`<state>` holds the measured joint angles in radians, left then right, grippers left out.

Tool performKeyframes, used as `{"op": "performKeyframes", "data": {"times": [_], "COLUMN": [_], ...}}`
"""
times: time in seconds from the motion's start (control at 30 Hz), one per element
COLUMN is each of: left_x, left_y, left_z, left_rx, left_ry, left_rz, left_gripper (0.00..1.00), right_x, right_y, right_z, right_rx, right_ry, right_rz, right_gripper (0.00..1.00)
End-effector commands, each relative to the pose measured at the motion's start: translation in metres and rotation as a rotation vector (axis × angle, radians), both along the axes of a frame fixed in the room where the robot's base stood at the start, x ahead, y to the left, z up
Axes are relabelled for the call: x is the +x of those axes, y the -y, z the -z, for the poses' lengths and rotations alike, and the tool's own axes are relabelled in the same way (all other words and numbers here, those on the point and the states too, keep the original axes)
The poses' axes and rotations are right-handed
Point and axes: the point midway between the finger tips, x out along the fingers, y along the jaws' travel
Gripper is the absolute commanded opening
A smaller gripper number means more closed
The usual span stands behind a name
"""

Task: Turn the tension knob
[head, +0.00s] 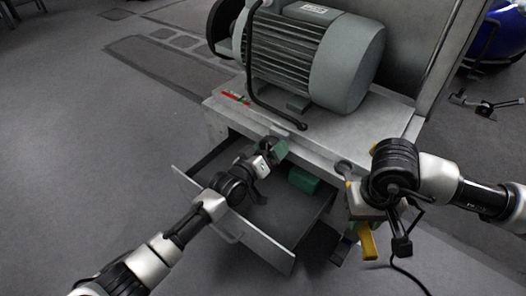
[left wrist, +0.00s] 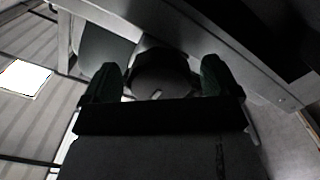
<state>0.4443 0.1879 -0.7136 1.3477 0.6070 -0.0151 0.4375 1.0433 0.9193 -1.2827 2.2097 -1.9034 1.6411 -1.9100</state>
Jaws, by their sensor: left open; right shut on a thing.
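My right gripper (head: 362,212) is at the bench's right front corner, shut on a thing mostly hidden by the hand. Yellow parts (head: 368,242) show beneath it.
A large grey motor (head: 345,65) stands on the bench (head: 385,125), with a black bent bar in front. Open floor lies left.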

Motion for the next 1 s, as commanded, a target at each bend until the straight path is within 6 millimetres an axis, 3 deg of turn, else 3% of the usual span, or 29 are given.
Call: {"op": "performKeyframes", "data": {"times": [0.27,0.43,0.67,1.0], "left_x": [0.000,0.000,-0.001,0.000], "left_y": [0.000,0.001,0.003,0.001], "left_z": [0.000,0.002,-0.002,-0.011], "left_rx": [-0.016,-0.154,-0.622,-1.320], "left_ry": [-0.009,-0.107,-0.447,-0.957], "left_rz": [0.000,0.000,0.000,-0.001], "left_gripper": [0.90,0.90,0.90,0.90], "right_x": [0.005,0.005,0.004,0.004], "right_y": [0.002,0.003,0.003,0.003], "right_z": [-0.001,0.011,0.024,0.004], "right_rx": [-0.004,-0.005,-0.007,-0.006], "right_ry": [0.016,0.015,0.012,0.013], "right_rz": [0.016,0.016,0.016,0.015], "right_gripper": [0.00,0.00,0.00,0.00]}}
